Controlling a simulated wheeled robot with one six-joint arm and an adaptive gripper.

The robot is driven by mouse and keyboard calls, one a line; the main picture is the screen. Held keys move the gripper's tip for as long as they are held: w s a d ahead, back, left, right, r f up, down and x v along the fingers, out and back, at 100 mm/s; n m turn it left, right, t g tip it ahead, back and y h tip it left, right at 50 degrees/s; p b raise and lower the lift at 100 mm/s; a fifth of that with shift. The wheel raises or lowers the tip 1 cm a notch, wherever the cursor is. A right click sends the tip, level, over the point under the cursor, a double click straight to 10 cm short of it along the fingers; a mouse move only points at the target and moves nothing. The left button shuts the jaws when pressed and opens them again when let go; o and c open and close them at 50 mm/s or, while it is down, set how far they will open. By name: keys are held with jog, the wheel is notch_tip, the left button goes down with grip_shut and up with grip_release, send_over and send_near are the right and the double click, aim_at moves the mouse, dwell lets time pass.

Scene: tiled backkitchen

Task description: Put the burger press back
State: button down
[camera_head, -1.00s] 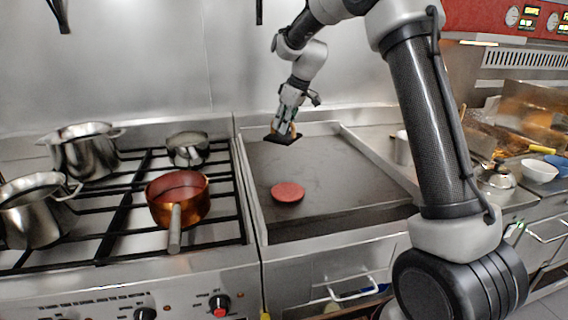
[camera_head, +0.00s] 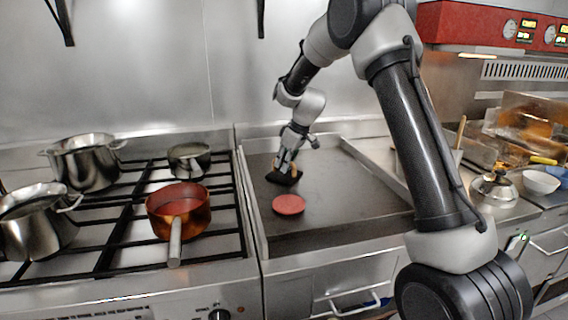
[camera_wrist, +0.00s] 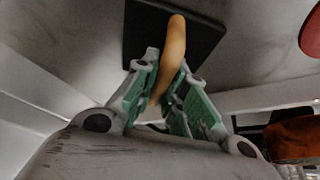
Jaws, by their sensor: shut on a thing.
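The burger press (camera_head: 283,178) has a dark flat plate and a tan handle. In the head view it is at the griddle's back left, at or just above the surface; I cannot tell whether it touches. My gripper (camera_head: 287,164) is above it. In the wrist view my gripper (camera_wrist: 168,95) is shut on the tan handle, with the press's dark plate (camera_wrist: 200,42) beyond. A round reddish patty (camera_head: 289,204) lies on the griddle (camera_head: 350,205), in front of the press and apart from it. Part of the patty shows in the wrist view (camera_wrist: 312,35).
A stove (camera_head: 120,250) with several pots stands left of the griddle. A copper pan (camera_head: 180,204) is nearest, its handle pointing forward. Raised rims edge the griddle. The griddle's right part is clear.

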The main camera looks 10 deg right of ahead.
jog(key=c, duration=1.9)
grip_release()
jog(key=shift+f, duration=0.15)
jog(key=o, duration=0.4)
jog(key=shift+o, duration=0.2)
